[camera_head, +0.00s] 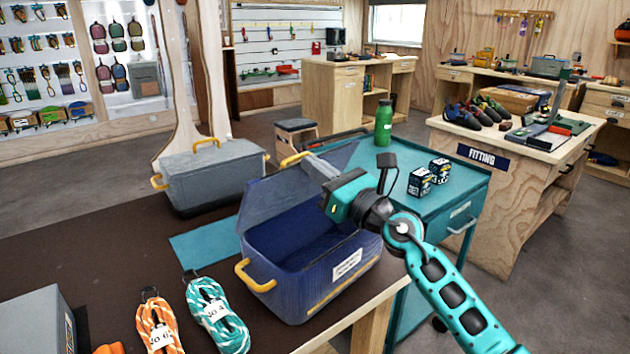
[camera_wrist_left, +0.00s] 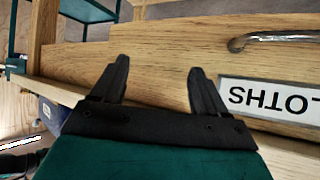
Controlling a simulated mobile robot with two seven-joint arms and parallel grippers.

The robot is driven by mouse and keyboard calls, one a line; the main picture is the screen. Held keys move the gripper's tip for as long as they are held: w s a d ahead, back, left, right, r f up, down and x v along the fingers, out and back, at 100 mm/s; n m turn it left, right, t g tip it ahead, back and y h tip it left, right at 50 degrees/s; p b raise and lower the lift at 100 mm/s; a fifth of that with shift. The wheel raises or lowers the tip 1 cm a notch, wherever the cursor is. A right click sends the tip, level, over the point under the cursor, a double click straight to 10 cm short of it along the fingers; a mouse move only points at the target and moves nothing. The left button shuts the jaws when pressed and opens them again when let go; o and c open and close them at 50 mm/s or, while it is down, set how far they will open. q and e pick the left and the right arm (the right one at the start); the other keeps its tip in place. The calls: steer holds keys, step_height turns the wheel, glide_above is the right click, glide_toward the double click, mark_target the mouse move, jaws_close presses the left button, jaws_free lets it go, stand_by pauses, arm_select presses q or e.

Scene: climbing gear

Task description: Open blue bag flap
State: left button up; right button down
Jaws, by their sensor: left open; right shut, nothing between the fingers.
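The blue bag (camera_head: 310,270) stands on the brown-topped bench in the head view. Its flap (camera_head: 285,190) is raised at the back, and the blue inside shows. My right gripper (camera_head: 318,166) is shut and empty at the flap's upper right edge, close to the flap's yellow handle (camera_head: 296,159). I cannot tell whether it touches the flap. My left gripper (camera_wrist_left: 158,85) is open and empty in the left wrist view, in front of a wooden drawer front. It is outside the head view.
A grey bin (camera_head: 210,175) stands behind the bag. Orange rope (camera_head: 158,325) and teal rope (camera_head: 216,318) lie at the bag's left front. A teal cart (camera_head: 440,170) with a green bottle (camera_head: 383,123) and small boxes stands to the right. A metal drawer handle (camera_wrist_left: 270,40) shows near my left gripper.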

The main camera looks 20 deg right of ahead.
steer(key=w, duration=0.1)
steer(key=w+a+r, duration=0.1)
steer(key=w+r, duration=0.1)
steer(key=shift+w+a+r+p, duration=0.2)
steer(key=shift+w+a+p, duration=0.1)
steer(key=shift+w+p, duration=0.1)
steer(key=shift+x, duration=1.1)
steer(key=shift+s, duration=0.1)
